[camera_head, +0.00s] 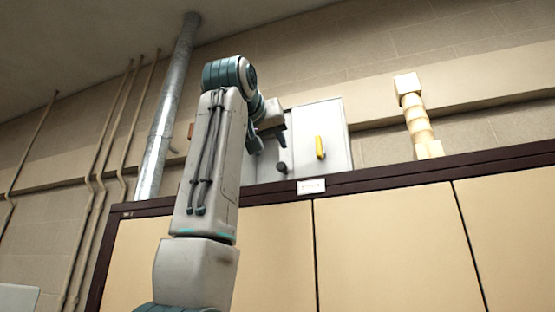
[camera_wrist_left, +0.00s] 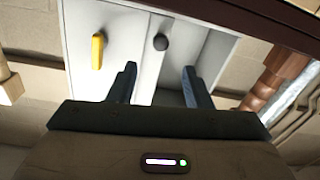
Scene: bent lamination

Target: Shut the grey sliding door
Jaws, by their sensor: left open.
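A pale grey cabinet (camera_head: 300,110) stands on top of the wide beige cupboards. Its front carries a yellow upright handle (camera_head: 319,147) and, left of that, a dark rounded knob (camera_head: 282,168). I cannot tell which panel is the sliding door, or how far it stands open. In the left wrist view the yellow handle (camera_wrist_left: 98,50) and the knob (camera_wrist_left: 160,41) show on two pale panels. My left gripper (camera_wrist_left: 160,82) is open and empty, its fingers pointing at the cabinet with the knob beyond the gap between them. My arm hides the cabinet's left part in the head view.
The beige cupboards (camera_head: 390,240) have a dark top edge (camera_head: 440,168) with a small white label (camera_head: 311,186). A cream segmented column (camera_head: 417,120) stands right of the cabinet. A metal duct (camera_head: 165,110) and thin pipes run up the wall at left.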

